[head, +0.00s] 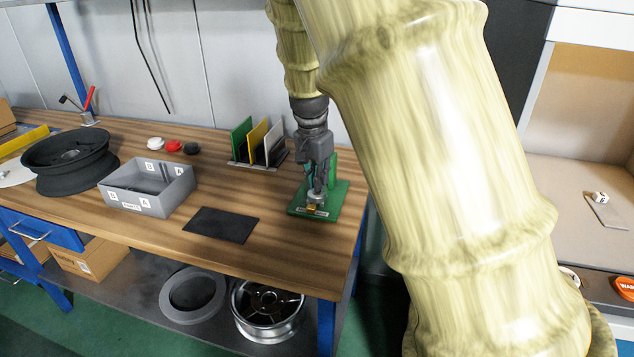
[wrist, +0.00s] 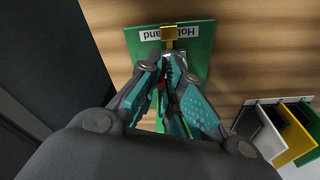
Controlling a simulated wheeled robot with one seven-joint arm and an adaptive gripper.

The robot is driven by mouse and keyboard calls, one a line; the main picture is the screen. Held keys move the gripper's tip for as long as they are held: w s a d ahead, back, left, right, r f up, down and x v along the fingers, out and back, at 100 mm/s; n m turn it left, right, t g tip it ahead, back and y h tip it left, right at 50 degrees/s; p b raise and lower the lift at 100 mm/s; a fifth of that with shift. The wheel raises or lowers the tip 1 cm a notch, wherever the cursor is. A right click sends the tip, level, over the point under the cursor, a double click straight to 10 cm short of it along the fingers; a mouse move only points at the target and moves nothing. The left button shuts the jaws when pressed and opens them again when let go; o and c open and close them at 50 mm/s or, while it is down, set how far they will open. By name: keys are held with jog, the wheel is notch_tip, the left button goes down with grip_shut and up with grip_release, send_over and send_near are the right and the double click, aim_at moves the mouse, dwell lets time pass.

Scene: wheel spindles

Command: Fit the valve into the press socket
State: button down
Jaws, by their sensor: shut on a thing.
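My gripper (head: 315,190) points down over a green stand (head: 337,195) at the right end of the bench. In the wrist view my gripper (wrist: 172,75) has its teal-padded fingers closed together on a small silvery part, which I take to be the valve (wrist: 179,61); the fingers hide most of it. A gold-coloured block (wrist: 169,34) shows just beyond the fingertips, over the white label on the green plate. It also shows in the head view (head: 312,207). I cannot tell whether the block belongs to the valve or the stand, or whether the valve is seated. No press socket is clearly visible.
A rack of green, yellow and white plates (head: 258,145) stands behind and left of the stand. A black mat (head: 221,225), a grey box (head: 150,187) and a black wheel rim (head: 70,160) lie further left. My arm hides the area right of the stand.

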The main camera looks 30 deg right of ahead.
jog(key=shift+w+d+f, duration=0.1)
jog(key=shift+w+d, duration=0.35)
jog(key=shift+w, duration=0.3)
jog(key=shift+w+d+f, duration=0.1)
jog(key=shift+w+d, duration=0.3)
jog(key=shift+w, duration=0.3)
jog(key=shift+f, duration=1.75)
jog(key=shift+f, duration=0.1)
jog(key=c, duration=1.6)
grip_release()
jog(key=shift+o, duration=0.2)
notch_tip(320, 180, up, 12)
jog(key=a, duration=0.1)
jog(key=shift+s+a, duration=0.35)
